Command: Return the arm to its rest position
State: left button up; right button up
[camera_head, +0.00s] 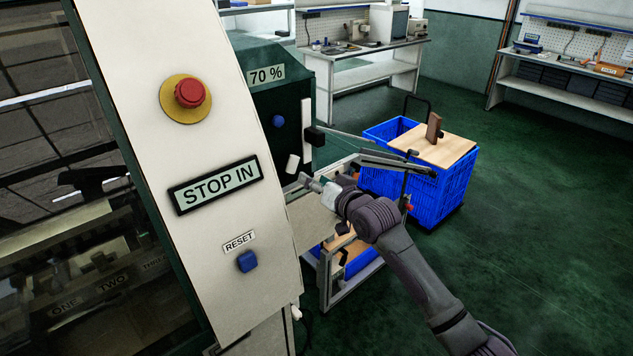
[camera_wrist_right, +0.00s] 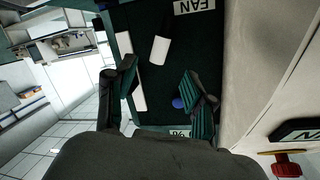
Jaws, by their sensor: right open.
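My right arm reaches in from the lower right in the head view. Its gripper (camera_head: 312,184) is beside the white machine panel, close to a white handle (camera_head: 292,163). In the right wrist view the gripper (camera_wrist_right: 158,92) is open, with nothing between its fingers. The white handle (camera_wrist_right: 159,50) shows there beyond the fingertips, on the dark machine face, apart from them. A blue knob (camera_wrist_right: 178,103) is partly behind one finger. My left arm is not in view.
The white panel (camera_head: 225,120) carries a red stop button (camera_head: 189,93) and a blue reset button (camera_head: 247,261). A metal-framed cart (camera_head: 325,275) stands below my right arm. A blue crate (camera_head: 440,195) with a board stands behind. Green floor on the right is clear.

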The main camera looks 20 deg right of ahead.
dwell(0.4)
jog(key=s+d+f+g+h+b, duration=0.1)
jog(key=s+f+g, duration=0.15)
jog(key=f, duration=0.95)
jog(key=s+d+f+g+h, duration=0.1)
jog(key=s+f, duration=0.2)
jog(key=f, duration=1)
jog(key=s+f+n+g+h+b, duration=0.1)
jog(key=s+f+g, duration=0.1)
jog(key=s+f, duration=0.7)
jog(key=s+f+n+g+b, duration=0.15)
jog(key=s+f, duration=0.35)
jog(key=f, duration=0.7)
jog(key=s+a+f+n+g, duration=0.1)
jog(key=s+f+g, duration=0.1)
jog(key=s+f, duration=0.5)
jog(key=s+a+f+g, duration=0.1)
jog(key=s+f+g, duration=0.2)
jog(key=s, duration=1.7)
jog(key=s+a+f+n+g, duration=0.1)
jog(key=s+f+g, duration=0.1)
jog(key=s+f, duration=0.9)
jog(key=s, duration=0.3)
jog(key=shift+s+n+g+b, duration=0.2)
jog(key=shift+n+g+b, duration=0.1)
jog(key=shift+n+b, duration=0.1)
